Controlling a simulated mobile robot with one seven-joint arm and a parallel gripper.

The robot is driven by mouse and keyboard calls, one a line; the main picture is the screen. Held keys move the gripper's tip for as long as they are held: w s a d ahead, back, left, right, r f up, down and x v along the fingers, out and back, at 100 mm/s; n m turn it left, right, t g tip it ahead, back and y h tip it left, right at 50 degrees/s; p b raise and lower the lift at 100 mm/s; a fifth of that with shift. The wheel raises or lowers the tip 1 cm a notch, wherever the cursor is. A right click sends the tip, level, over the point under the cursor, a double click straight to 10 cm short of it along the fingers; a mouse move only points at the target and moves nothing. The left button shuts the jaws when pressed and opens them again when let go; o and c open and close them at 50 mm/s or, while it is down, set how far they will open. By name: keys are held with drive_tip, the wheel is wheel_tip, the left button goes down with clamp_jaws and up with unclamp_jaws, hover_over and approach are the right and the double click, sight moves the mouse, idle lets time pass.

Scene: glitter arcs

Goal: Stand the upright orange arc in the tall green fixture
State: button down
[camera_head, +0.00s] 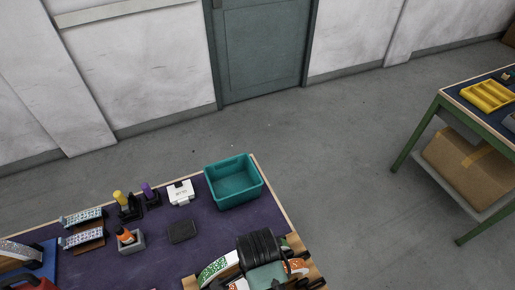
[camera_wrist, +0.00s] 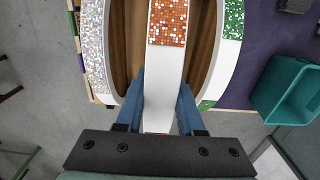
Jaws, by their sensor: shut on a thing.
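The orange arc (camera_wrist: 167,22) is white with an orange glitter face. It stands between my blue fingers in the wrist view, in a wooden rack (camera_wrist: 201,45) between a silver glitter arc (camera_wrist: 93,45) and a green glitter arc (camera_wrist: 233,20). My gripper (camera_wrist: 161,82) is shut on the orange arc's white part. In the head view my wrist covers most of the rack; the green arc (camera_head: 214,268) and an orange glitter end (camera_head: 298,265) show beside it. I cannot make out the tall green fixture in either view.
A teal bin (camera_head: 233,182) stands at the table's far corner; it also shows in the wrist view (camera_wrist: 290,90). A white box (camera_head: 181,192), a dark block (camera_head: 182,231) and several coloured pegs in holders stand on the purple table top (camera_head: 160,262). Another table is at right.

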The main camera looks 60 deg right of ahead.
wheel_tip(320, 180, up, 3)
drive_tip(key=shift+r+p, duration=0.2)
drive_tip(key=shift+p, duration=0.1)
wheel_tip(320, 180, up, 10)
drive_tip(key=p, duration=1)
drive_tip(key=shift+f+p, duration=0.25)
drive_tip(key=shift+p, duration=0.15)
drive_tip(key=shift+f, duration=0.1)
